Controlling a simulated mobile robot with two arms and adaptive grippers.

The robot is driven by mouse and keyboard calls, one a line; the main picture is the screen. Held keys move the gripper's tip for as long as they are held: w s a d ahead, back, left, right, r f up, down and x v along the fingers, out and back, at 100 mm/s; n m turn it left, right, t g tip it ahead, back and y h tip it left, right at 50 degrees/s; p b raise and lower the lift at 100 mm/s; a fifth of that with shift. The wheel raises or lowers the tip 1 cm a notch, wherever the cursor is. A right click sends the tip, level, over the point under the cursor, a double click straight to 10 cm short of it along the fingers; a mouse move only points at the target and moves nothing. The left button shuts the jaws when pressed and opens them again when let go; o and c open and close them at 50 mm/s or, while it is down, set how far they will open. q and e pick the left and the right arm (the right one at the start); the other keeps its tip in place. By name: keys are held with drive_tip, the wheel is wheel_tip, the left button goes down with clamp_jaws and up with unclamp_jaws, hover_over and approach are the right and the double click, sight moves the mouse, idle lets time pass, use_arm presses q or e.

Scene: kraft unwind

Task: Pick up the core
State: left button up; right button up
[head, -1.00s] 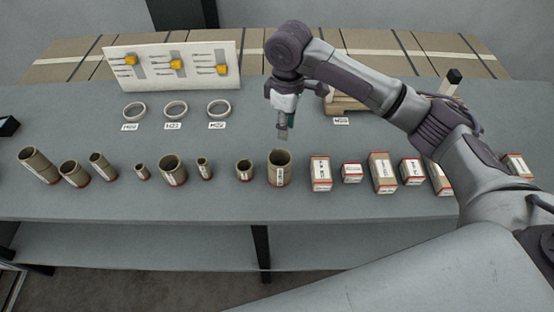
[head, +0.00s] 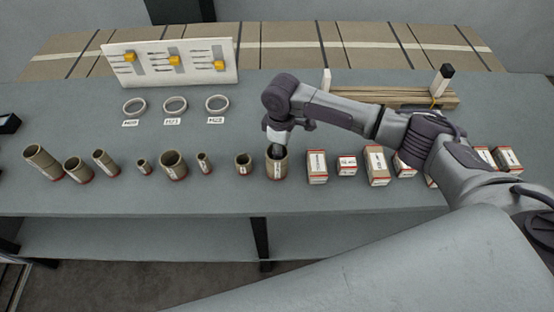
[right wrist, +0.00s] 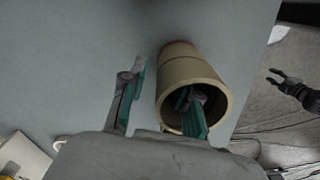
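The core is a tan cardboard tube (head: 277,167) with a white label and a red base edge, standing at the right end of the row of tubes. My right gripper (head: 277,148) is over its open top. In the right wrist view the core (right wrist: 178,70) shows its round mouth. My right gripper (right wrist: 160,82) is open there and straddles the wall: one finger is inside the mouth, the other is outside to the left, apart from the wall. A dark gripper, apparently my left (right wrist: 276,77), shows at the right edge with fingers parted.
A smaller tube (head: 243,163) stands close left of the core, with several more beyond. A red-edged box (head: 317,167) stands close on its right, with more boxes beyond. Rings (head: 175,106) and a board with yellow sliders (head: 172,62) are behind.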

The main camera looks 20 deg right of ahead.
clamp_jaws()
drive_tip(key=shift+r, duration=0.1)
